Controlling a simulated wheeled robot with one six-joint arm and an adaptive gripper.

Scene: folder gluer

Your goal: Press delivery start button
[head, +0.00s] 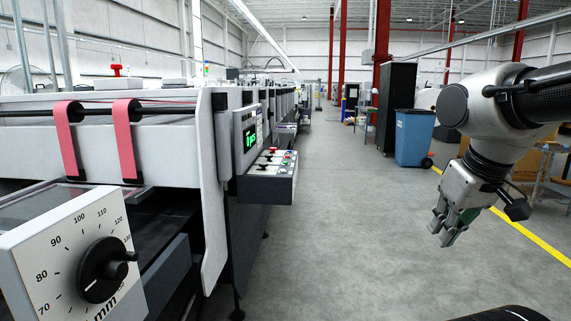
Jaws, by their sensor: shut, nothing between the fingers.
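A control panel (268,172) juts from the side of the folder gluer, left of the picture's middle. It carries several small buttons and knobs, some red, some green or dark; their labels are too small to read, so I cannot tell which is the delivery start button. A green lit display (250,137) sits just above the panel. My gripper (442,236) hangs at the right, pointing down over the aisle floor. It is shut and empty, well to the right of the panel and touching nothing.
A large dial (102,270) with numbers and "mm" stands at the near left. Pink belts (125,140) run over a bar on the machine (215,190). A blue bin (413,138) and a dark cabinet (397,105) stand at the back right. The grey aisle floor (330,220) is clear.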

